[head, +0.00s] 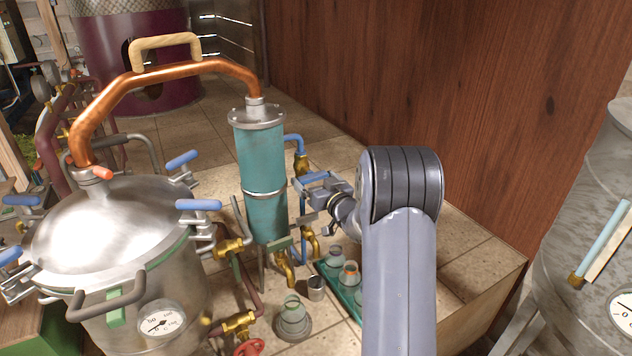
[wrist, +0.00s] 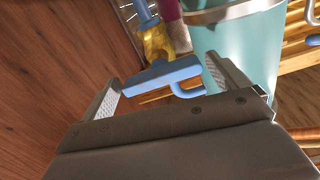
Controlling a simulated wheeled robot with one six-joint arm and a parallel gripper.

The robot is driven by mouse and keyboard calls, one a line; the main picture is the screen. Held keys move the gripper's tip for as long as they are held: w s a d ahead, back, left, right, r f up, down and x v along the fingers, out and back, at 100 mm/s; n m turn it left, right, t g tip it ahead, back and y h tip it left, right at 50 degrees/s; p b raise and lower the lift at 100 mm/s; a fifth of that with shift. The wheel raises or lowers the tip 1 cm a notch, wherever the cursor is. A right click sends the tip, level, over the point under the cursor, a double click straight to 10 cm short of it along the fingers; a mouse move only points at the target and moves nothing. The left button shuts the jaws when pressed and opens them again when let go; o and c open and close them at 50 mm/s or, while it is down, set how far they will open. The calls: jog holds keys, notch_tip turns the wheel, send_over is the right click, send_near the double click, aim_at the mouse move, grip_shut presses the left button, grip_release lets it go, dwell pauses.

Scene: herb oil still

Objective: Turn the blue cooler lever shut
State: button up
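The teal cooler cylinder (head: 262,165) stands upright beside the still pot. A blue pipe (head: 296,139) leads from its right side to a brass valve (head: 301,163). The blue cooler lever (head: 317,176) is at this valve, partly crowded by my gripper (head: 304,202). In the wrist view the lever (wrist: 160,76) lies between the two spread fingers of my gripper (wrist: 165,87), with the brass valve (wrist: 155,42) behind it. The gripper is open; gaps show on both sides of the lever. The cooler (wrist: 245,40) is close behind the right finger.
The steel pot (head: 110,235) with blue-handled clamps stands at left, joined to the cooler by a copper pipe (head: 180,70). Below are brass taps, a small metal cup (head: 315,288) and a green tray (head: 343,287) with jars. A wooden wall (head: 450,90) rises behind.

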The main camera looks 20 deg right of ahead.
jog(key=shift+o, duration=0.4)
jog(key=shift+s, duration=0.1)
jog(key=shift+s+d, duration=0.1)
jog(key=shift+s, duration=0.25)
jog(key=s+d+b, duration=0.1)
jog(key=s+b, duration=0.1)
jog(key=s, duration=0.8)
jog(key=shift+d, duration=0.15)
jog(key=shift+w, duration=0.1)
jog(key=shift+c, duration=0.2)
